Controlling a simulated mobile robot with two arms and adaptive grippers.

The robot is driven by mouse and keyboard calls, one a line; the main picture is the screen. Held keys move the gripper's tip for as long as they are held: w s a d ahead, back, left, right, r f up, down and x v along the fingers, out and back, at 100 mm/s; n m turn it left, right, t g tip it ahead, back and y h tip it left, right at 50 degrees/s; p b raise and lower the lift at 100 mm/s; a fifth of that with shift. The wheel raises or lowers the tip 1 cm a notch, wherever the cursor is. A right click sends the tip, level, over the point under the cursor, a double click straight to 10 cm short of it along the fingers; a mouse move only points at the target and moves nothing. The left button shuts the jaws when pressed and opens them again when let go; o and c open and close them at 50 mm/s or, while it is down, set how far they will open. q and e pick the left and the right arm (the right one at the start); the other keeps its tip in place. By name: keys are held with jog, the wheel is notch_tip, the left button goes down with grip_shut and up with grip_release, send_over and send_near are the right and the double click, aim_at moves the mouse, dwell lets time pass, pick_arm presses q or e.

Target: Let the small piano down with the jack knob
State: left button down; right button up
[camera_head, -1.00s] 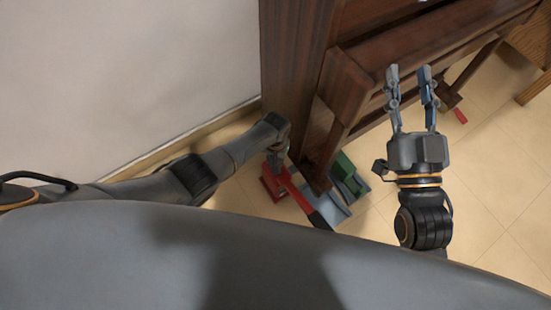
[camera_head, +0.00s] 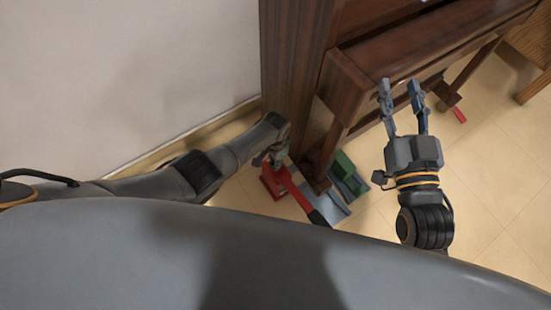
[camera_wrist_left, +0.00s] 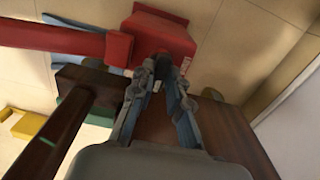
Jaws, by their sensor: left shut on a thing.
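The small dark brown piano (camera_head: 400,62) stands against the wall at the upper right of the head view. A red jack (camera_head: 271,182) with a long red lever (camera_head: 303,200) is on the floor by its near left end. In the left wrist view the jack's red body (camera_wrist_left: 168,32) is just beyond my left gripper (camera_wrist_left: 168,68). That gripper (camera_head: 272,157) is shut on the small jack knob, mostly hidden between its fingertips. My right gripper (camera_head: 400,88) is open and empty, in front of the piano's keyboard ledge.
A green and blue-grey piece (camera_head: 346,178) lies on the floor beside the near piano leg. A small red piece (camera_head: 459,115) is by the farther leg. A wooden bench (camera_head: 530,42) stands at the right edge. Tiled floor (camera_head: 490,185) on the right is clear.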

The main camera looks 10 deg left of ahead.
pick_arm(q)
jog(key=shift+s+f, duration=0.1)
dwell(0.4)
jog(key=c, duration=1.3)
grip_release()
jog(key=shift+r, duration=0.6)
notch_tip(320, 180, up, 11)
